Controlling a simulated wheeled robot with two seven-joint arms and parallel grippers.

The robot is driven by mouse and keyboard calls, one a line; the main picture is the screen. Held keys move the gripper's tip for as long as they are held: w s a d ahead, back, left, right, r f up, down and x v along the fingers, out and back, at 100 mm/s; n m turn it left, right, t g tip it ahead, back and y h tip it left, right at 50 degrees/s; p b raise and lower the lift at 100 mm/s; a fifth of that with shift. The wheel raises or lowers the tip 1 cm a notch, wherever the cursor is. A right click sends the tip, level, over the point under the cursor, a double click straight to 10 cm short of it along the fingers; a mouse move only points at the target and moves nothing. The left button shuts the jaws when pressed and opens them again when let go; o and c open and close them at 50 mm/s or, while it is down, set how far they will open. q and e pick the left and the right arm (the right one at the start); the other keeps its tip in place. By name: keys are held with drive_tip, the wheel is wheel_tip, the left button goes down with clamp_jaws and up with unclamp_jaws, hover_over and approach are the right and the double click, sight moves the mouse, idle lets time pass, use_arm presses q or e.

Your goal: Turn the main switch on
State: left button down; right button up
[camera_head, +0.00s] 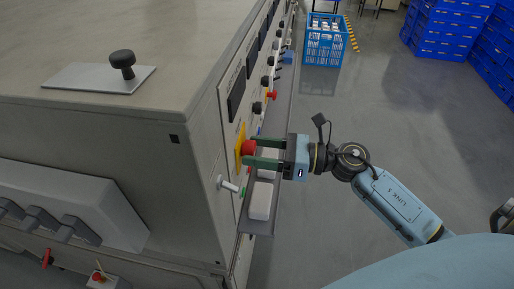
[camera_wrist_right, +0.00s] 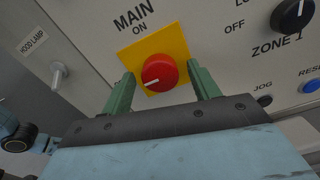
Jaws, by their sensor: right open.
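The main switch is a red round knob (camera_wrist_right: 160,73) on a yellow square plate (camera_wrist_right: 175,43), under the words MAIN and ON in the right wrist view. The white mark on the knob points to the lower left, away from the word ON above the plate. In the head view the red knob (camera_head: 248,147) is on the side panel of the large grey machine. My right gripper (camera_head: 252,152) is open in front of it. In the right wrist view its green fingers stand to the left and right of the knob, with gaps visible. My left gripper is not in view.
A HOOD LAMP toggle (camera_wrist_right: 58,75) is left of the plate. A black ZONE 1 knob (camera_wrist_right: 293,15) and a blue RESET button (camera_wrist_right: 311,86) are to the right. A ledge (camera_head: 256,223) runs below the panel. Blue crates (camera_head: 325,45) stand farther off on open floor.

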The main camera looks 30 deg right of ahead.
drive_tip(key=shift+w+a, duration=0.2)
drive_tip(key=shift+a, duration=0.05)
drive_tip(key=c, duration=1)
